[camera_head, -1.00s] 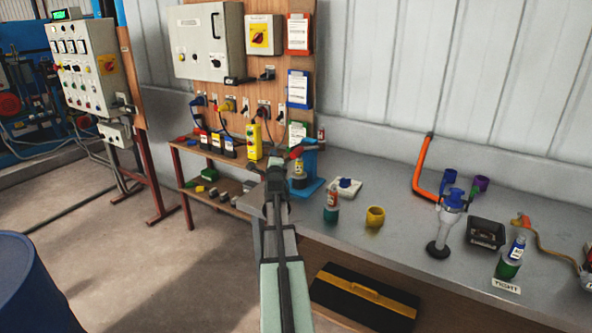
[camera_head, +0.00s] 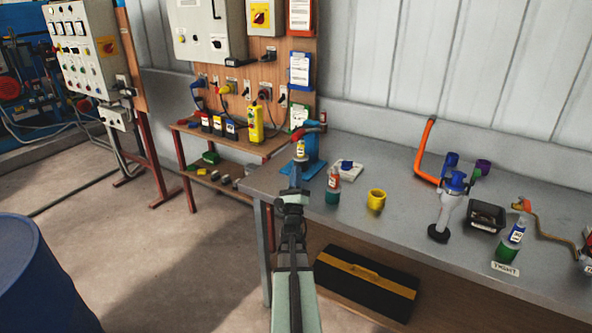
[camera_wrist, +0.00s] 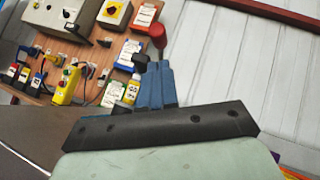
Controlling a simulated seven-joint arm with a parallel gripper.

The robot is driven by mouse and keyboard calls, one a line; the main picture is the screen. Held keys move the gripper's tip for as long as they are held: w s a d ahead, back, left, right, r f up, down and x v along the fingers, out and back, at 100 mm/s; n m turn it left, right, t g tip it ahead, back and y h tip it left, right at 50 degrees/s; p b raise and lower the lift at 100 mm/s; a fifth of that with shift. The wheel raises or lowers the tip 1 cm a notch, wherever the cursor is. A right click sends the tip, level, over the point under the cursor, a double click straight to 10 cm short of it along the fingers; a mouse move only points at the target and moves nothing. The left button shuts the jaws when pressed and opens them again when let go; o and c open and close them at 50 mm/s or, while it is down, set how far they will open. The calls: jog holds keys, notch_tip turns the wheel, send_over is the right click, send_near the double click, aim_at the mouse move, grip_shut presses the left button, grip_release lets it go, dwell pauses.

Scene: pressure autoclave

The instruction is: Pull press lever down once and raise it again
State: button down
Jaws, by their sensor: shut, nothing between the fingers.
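The blue press (camera_head: 311,165) stands at the left end of the grey bench, with its red-ended lever (camera_head: 311,128) at the top, tilted slightly. A small yellow-labelled bottle (camera_head: 300,150) is in front of the press column. My gripper (camera_head: 296,172) is shut and empty, in front of the press and below the lever in the head view. In the wrist view the press (camera_wrist: 156,84) rises just beyond the black gripper body, with a red knob (camera_wrist: 157,33) above it. The fingertips are hidden there, and I cannot tell whether they touch the press.
Right of the press on the bench (camera_head: 345,235) are a green-and-red bottle (camera_head: 332,187), a white block (camera_head: 345,170) and a yellow cup (camera_head: 376,199). A power panel (camera_head: 270,70) stands behind on the left. A black case (camera_head: 365,282) lies below the bench.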

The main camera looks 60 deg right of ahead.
send_near(304, 130)
jog(key=w+r, duration=0.1)
jog(key=w, duration=0.1)
jog(key=shift+w+d+r, duration=0.1)
jog(key=shift+d+r, duration=0.1)
jog(key=shift+d, duration=0.1)
jog(key=shift+r, duration=0.15)
